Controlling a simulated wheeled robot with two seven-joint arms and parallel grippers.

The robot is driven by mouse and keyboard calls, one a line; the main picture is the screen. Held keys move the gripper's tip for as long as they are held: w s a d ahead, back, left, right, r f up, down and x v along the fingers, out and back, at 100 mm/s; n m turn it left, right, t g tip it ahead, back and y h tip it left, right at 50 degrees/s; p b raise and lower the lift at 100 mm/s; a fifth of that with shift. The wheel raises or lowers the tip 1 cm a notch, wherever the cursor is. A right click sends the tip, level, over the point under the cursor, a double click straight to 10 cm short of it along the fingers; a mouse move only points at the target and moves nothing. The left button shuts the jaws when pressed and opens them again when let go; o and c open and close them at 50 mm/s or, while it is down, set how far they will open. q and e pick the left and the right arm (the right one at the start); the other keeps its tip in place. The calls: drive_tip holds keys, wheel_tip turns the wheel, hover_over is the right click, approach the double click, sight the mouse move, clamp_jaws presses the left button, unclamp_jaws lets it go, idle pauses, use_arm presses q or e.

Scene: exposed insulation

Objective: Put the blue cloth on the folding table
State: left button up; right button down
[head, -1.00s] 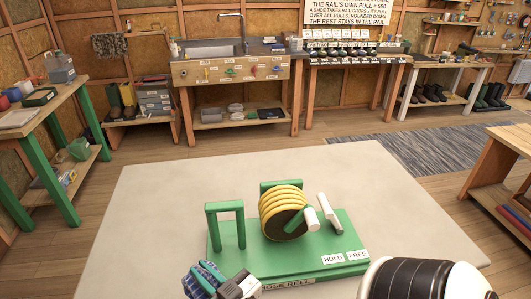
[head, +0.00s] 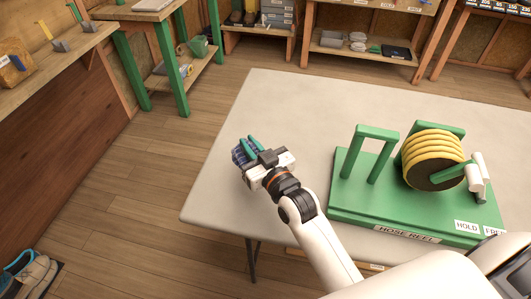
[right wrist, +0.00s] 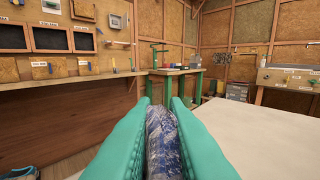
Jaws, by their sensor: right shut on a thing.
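The blue cloth (head: 240,154) is a small, dark blue patterned bundle. My right gripper (head: 248,152) is shut on it, with teal fingers on either side. In the right wrist view the cloth (right wrist: 164,140) shows between the two fingers of the right gripper (right wrist: 163,122). The folding table (head: 290,110) has a pale top and a thin dark leg. In the head view the gripper and cloth appear over its left part, near the left edge; I cannot tell the height above the top. My left gripper is not in view.
A green hose reel stand (head: 385,205) with a yellow hose (head: 432,158) stands on the right of the table. A green-legged bench (head: 140,60) is behind left, and a wooden workbench (head: 50,55) is at far left. The table's back left part is bare.

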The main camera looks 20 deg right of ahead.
wheel_tip(320, 180, down, 7)
drive_tip(key=shift+f+b, duration=0.15)
drive_tip(key=shift+b, duration=0.3)
drive_tip(key=shift+f, duration=0.15)
drive_tip(key=c, duration=1.4)
unclamp_jaws()
drive_tip(key=shift+c, duration=0.2)
drive_tip(key=shift+s+r, duration=0.1)
drive_tip(key=shift+r, duration=0.1)
drive_tip(key=s, duration=0.4)
drive_tip(key=s+d, duration=0.1)
drive_tip(key=s, duration=0.2)
drive_tip(key=s+d, duration=0.1)
drive_tip(key=s, duration=0.3)
drive_tip(key=shift+s+d, duration=0.15)
drive_tip(key=shift+s, duration=0.15)
